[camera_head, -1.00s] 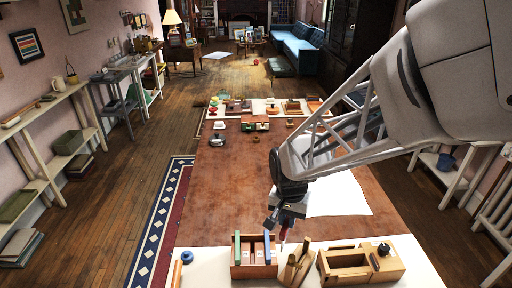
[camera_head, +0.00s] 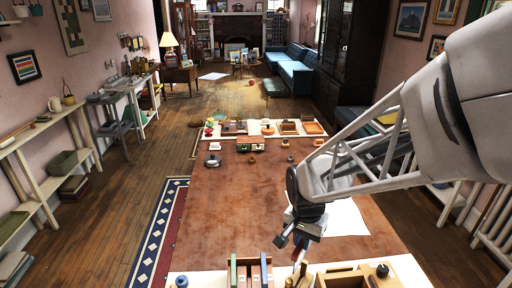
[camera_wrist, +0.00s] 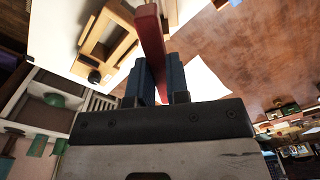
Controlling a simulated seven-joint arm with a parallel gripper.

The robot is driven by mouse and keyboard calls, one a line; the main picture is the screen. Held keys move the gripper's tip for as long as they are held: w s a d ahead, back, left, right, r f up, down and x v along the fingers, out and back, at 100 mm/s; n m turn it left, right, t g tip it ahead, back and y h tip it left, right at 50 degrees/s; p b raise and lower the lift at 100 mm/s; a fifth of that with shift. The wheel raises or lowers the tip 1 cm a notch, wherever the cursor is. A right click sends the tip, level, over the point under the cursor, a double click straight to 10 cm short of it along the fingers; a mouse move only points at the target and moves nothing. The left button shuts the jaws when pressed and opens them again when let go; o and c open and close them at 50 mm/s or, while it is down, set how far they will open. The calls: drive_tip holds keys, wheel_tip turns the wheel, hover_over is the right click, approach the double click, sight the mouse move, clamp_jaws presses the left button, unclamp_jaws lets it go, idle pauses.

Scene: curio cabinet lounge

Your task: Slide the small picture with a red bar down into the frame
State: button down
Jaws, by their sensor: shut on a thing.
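My gripper (camera_head: 301,240) hangs above the near end of the long table. It is shut on a red bar-like piece (camera_wrist: 150,38), seen between the two blue fingers in the wrist view. This is probably the small picture with the red bar, but its face is not seen. It sticks out past the fingertips. A wooden slotted rack (camera_head: 250,284) with upright green and blue panels stands left of and below my gripper. I cannot tell which wooden piece is the frame. The held piece looks clear of the wooden pieces.
A wooden box with a black knob (camera_head: 382,270) stands right of my gripper, cut by the lower edge; it also shows in the wrist view (camera_wrist: 93,77). A white sheet (camera_head: 345,217) lies behind my gripper. The brown tabletop (camera_head: 225,215) is largely clear. Small items line its far end.

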drive_tip(key=shift+f, duration=0.1)
approach(299, 268)
idle(0.8)
drive_tip(key=shift+s+a+f, duration=0.1)
drive_tip(key=shift+s+f, duration=0.25)
drive_tip(key=shift+f, duration=0.8)
drive_tip(key=shift+s+a+f, duration=0.15)
drive_tip(key=shift+s+f, duration=0.2)
drive_tip(key=shift+f, duration=0.85)
drive_tip(key=shift+s+a+f, duration=0.1)
drive_tip(key=shift+s+f, duration=0.25)
drive_tip(key=shift+f, duration=0.8)
idle(1.7)
drive_tip(key=c, duration=1)
unclamp_jaws()
drive_tip(key=shift+c, duration=0.2)
drive_tip(key=shift+r, duration=0.1)
drive_tip(key=shift+r, duration=3.8)
